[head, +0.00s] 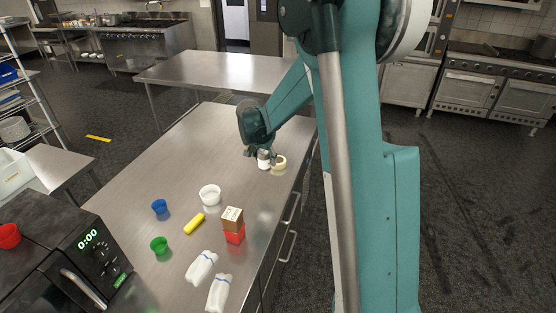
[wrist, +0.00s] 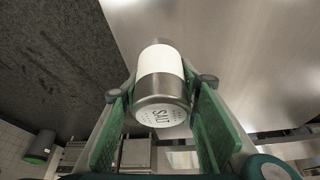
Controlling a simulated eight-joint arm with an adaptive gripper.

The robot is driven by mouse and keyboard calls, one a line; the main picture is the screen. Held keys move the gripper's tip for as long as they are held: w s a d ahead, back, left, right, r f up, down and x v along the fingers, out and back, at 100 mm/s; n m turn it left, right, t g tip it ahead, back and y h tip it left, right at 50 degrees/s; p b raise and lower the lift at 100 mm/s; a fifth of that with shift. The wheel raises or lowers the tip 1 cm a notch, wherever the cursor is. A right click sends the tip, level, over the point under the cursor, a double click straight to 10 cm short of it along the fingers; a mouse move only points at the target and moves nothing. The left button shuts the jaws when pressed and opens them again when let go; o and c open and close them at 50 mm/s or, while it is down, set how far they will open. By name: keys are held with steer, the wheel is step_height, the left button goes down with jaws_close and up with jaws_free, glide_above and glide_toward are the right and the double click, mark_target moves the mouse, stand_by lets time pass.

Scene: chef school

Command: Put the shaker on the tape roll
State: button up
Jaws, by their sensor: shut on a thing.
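The shaker (head: 264,161) is a small white and silver cylinder. In the wrist view the shaker (wrist: 161,85) has a white band and a metal end marked SALT. My gripper (head: 262,152) is shut on it, and in the wrist view one green finger pad of my gripper (wrist: 158,105) lies on each side. The tape roll (head: 279,162) is a cream ring on the steel table, just right of the shaker in the head view. I cannot tell whether the shaker touches the table or the roll. I cannot make out the tape roll in the wrist view.
On the steel table (head: 200,135) nearer the camera stand a white bowl (head: 210,195), blue cup (head: 159,206), green cup (head: 159,245), yellow item (head: 194,223), stacked brown and red boxes (head: 233,226) and two white packets (head: 202,267). A microwave (head: 75,255) stands at left.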

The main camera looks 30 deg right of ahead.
steer(key=r+p, duration=0.1)
steer(key=p, duration=0.1)
glide_above(280, 157)
steer(key=shift+s+r, duration=0.1)
steer(key=shift+r, duration=0.05)
steer(key=shift+f, duration=3.15)
steer(key=shift+f, duration=1.85)
steer(key=shift+f, duration=0.2)
steer(key=o, duration=0.8)
steer(key=shift+o, duration=0.7)
